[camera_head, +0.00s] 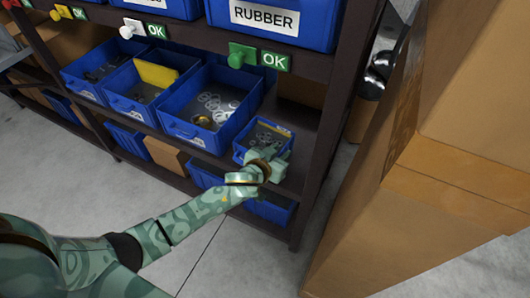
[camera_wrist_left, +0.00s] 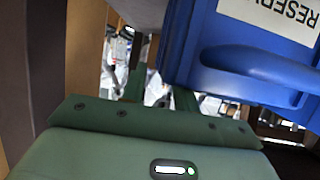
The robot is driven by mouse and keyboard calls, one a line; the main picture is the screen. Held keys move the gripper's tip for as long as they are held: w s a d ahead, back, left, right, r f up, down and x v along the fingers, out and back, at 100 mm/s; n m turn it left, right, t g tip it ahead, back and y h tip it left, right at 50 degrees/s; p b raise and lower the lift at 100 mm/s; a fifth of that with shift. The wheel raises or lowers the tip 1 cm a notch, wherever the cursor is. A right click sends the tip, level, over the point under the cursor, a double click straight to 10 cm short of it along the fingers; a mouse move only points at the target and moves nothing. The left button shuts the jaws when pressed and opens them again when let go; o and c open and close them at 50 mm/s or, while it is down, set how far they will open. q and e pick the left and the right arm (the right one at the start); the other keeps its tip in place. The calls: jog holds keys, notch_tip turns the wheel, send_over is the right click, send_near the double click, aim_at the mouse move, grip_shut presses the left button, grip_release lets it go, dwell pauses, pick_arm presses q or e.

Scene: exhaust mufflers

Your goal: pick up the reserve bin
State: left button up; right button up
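The reserve bin (camera_wrist_left: 235,50) is blue with a white label whose visible letters read "RESER", upside down in the left wrist view. Its protruding front handle (camera_wrist_left: 260,72) shows there too. In the head view a small blue bin (camera_head: 243,155) with rings inside sits at the right end of the middle shelf. My left gripper (camera_head: 272,160) is at this bin's front, covering part of it. Contact cannot be told. My right gripper is not in view.
Larger blue bins (camera_head: 213,105) stand left of the small bin. More bins (camera_head: 270,208) are on the shelf below. A dark shelf post (camera_head: 318,150) stands close on the right, with big cardboard boxes (camera_head: 440,200) beyond. The grey floor (camera_head: 200,255) in front is clear.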

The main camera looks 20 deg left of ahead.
pick_arm(q)
jog(key=shift+f+b+x, duration=0.2)
jog(key=shift+b+x, duration=0.1)
jog(key=shift+x, duration=0.75)
jog(key=shift+s+r, duration=0.1)
jog(key=shift+r, duration=0.1)
grip_shut()
dwell(0.3)
